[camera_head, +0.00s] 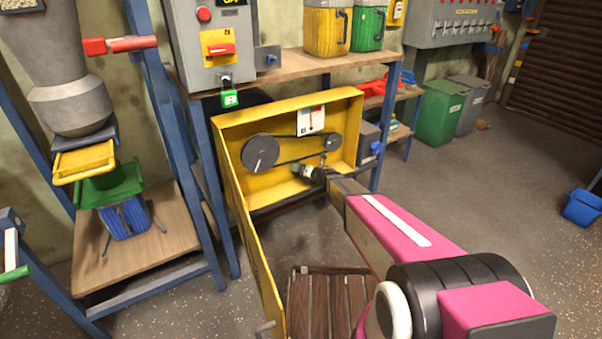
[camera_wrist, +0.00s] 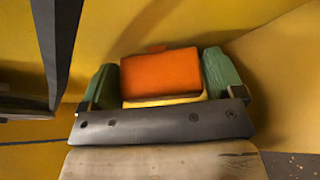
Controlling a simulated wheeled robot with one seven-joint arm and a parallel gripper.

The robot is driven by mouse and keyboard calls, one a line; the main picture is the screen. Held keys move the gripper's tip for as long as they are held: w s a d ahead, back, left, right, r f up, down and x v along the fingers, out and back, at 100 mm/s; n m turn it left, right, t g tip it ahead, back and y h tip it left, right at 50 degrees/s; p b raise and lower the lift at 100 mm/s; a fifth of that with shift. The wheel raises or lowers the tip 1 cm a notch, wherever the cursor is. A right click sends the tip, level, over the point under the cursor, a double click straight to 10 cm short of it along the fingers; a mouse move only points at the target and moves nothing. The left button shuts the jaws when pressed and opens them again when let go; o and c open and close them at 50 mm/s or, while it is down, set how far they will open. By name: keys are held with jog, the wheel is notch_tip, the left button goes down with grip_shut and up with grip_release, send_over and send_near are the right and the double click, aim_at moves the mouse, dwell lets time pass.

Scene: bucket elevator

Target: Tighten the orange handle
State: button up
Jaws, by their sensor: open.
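The orange handle (camera_wrist: 160,75) shows in the wrist view as an orange block with a pale yellow lower edge, against yellow metal. My gripper (camera_wrist: 160,82) is open, with one green fingertip on each side of the handle. I cannot tell whether either fingertip touches it. In the head view my gripper (camera_head: 303,171) is inside the open yellow belt housing (camera_head: 232,125), low and right of the large grey pulley (camera_head: 260,153). The handle cannot be made out there.
The housing's open yellow door (camera_head: 252,255) stands left of my arm. A black belt runs from the large pulley to a small pulley (camera_head: 332,141), close above my gripper. A wooden pallet (camera_head: 325,305) lies below. Open floor (camera_head: 480,200) is at the right.

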jog(key=shift+a, duration=0.1)
jog(key=c, duration=0.7)
jog(key=shift+o, duration=0.3)
jog(key=shift+n, duration=0.3)
jog(key=n+h, duration=0.2)
jog(key=n, duration=0.1)
jog(key=shift+a+t, duration=0.1)
jog(key=shift+t, duration=0.2)
jog(key=shift+n+t+h, duration=0.5)
jog(key=shift+n+h, duration=0.5)
jog(key=shift+n, duration=0.3)
jog(key=o, duration=0.6)
jog(key=shift+o, duration=0.2)
jog(key=shift+s, duration=0.1)
